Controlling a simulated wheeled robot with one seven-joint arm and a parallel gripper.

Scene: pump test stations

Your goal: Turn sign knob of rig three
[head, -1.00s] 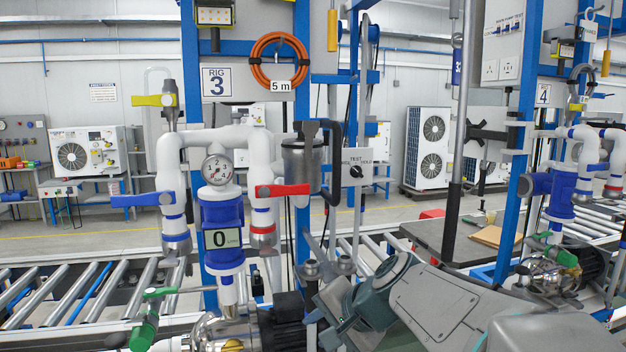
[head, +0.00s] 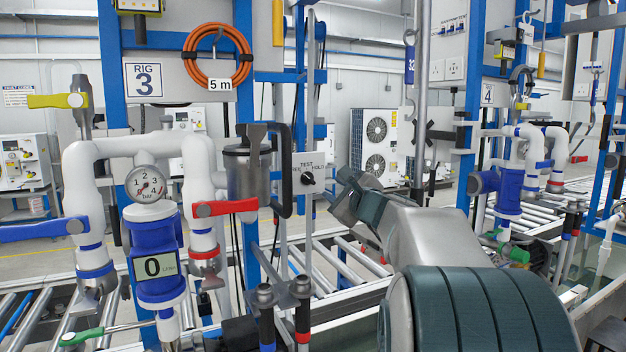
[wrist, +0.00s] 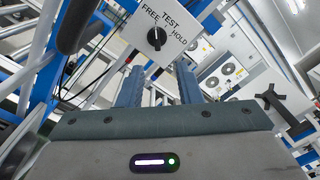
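The sign knob of rig three is a black knob (head: 307,179) on a small white sign (head: 322,161) lettered FREE, TEST and HOLD, right of the rig's grey canister. In the wrist view the knob (wrist: 157,38) shows a white mark that points roughly toward FREE. My gripper (head: 348,194) is just right of and below the sign in the head view. In the wrist view its two blue fingers (wrist: 158,80) are apart with nothing between them, and the knob lies beyond their tips. My gripper does not appear to touch it.
The rig 3 plate (head: 143,80), an orange hose coil (head: 217,57), a red-handled valve (head: 225,207) and a grey canister (head: 247,175) are left of the sign. A vertical grey pole (head: 421,100) stands to the right. Roller conveyors (head: 345,262) run behind.

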